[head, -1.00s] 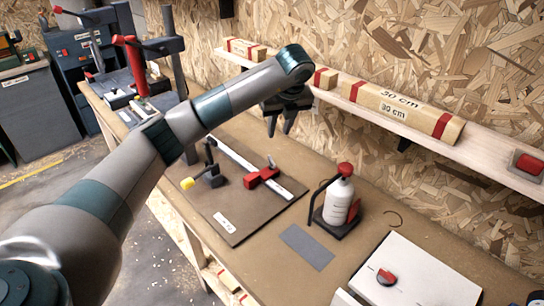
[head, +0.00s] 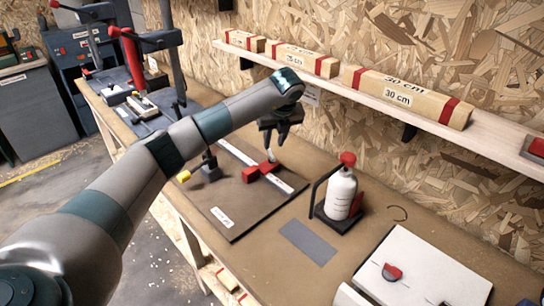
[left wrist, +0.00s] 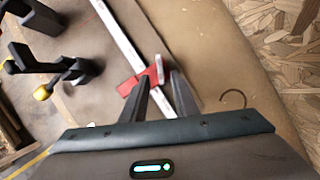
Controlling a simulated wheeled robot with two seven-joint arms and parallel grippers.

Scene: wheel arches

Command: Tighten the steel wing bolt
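The steel wing bolt (left wrist: 160,66) stands on a red sliding block (left wrist: 128,87) of a long steel rail (left wrist: 118,35). In the head view, the bolt (head: 271,156) shows as a small pale piece above the red block (head: 259,172). My left gripper (head: 274,147) is just above the bolt. In the left wrist view, its two fingers (left wrist: 161,75) are apart, with the bolt showing between and just beyond their tips. Whether they touch it I cannot tell. My right gripper is in neither view.
The rail lies on a brown board (head: 232,219) on the bench. A dark stand with a yellow knob (head: 183,176) is left of the block. A white bottle (head: 341,194) in a dark holder stands to the right. A shelf (head: 478,134) with wooden blocks runs behind.

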